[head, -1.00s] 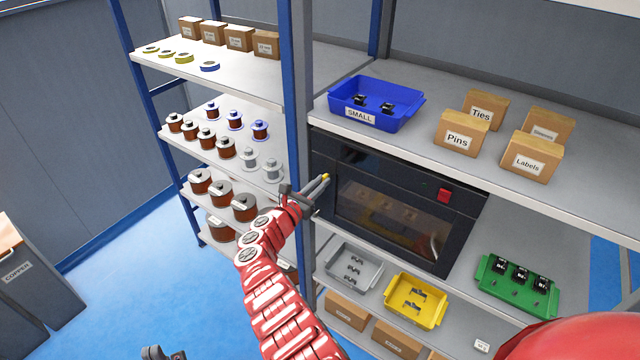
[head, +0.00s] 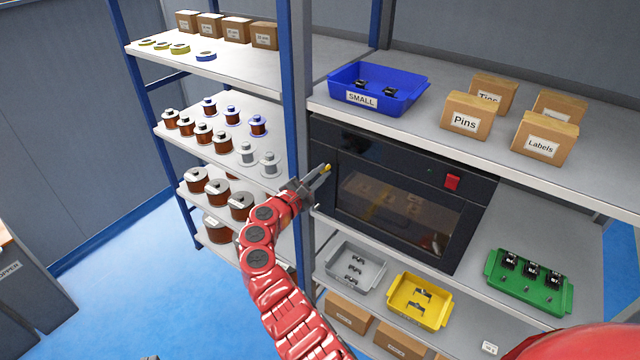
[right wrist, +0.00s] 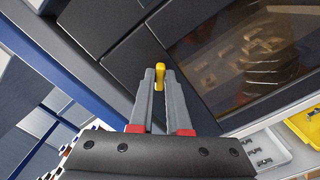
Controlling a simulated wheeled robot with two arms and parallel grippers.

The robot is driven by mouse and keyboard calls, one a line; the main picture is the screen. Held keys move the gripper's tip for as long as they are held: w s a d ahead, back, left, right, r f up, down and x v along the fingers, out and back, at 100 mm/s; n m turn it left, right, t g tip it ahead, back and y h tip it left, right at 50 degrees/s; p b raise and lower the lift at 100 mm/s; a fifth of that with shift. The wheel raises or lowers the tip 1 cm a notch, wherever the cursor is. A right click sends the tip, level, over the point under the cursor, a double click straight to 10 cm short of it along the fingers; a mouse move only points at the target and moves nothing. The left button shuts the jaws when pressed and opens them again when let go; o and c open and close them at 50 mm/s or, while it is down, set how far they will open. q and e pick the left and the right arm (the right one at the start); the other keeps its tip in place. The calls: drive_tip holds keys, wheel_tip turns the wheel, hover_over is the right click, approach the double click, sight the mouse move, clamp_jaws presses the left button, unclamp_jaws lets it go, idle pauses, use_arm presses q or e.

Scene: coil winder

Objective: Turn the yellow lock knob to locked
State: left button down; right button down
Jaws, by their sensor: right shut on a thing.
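The yellow lock knob (head: 327,168) sits on the left side of the black cabinet (head: 460,215) front, beside its dark window. In the right wrist view the knob (right wrist: 159,77) is a small upright yellow bar between the tips of my right gripper (right wrist: 159,80). My right gripper (head: 322,174) also shows in the head view, its fingers shut on the knob. The fingers hide the knob's lower part in the head view. My left gripper is not clearly in view; only a small dark piece shows at the bottom edge.
A blue upright post (head: 297,100) stands close left of my right gripper. A red button (head: 452,182) is on the cabinet's right. A blue bin (head: 412,95) stands above; grey (head: 372,282), yellow (head: 437,312) and green (head: 563,300) trays sit below. Spools fill the shelves at left.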

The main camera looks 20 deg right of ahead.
drive_tip(key=shift+s+f+m+b, duration=0.1)
drive_tip(key=shift+m+b, duration=2.3)
drive_tip(key=shift+b, duration=1.15)
drive_tip(key=shift+f+m+b, duration=0.1)
drive_tip(key=shift+m+b, duration=2.3)
drive_tip(key=shift+b, duration=1.15)
drive_tip(key=c, duration=0.9)
unclamp_jaws()
drive_tip(key=shift+d, duration=0.1)
drive_tip(key=b+v, duration=0.2)
drive_tip(key=v, duration=1.5)
drive_tip(key=shift+s, duration=0.15)
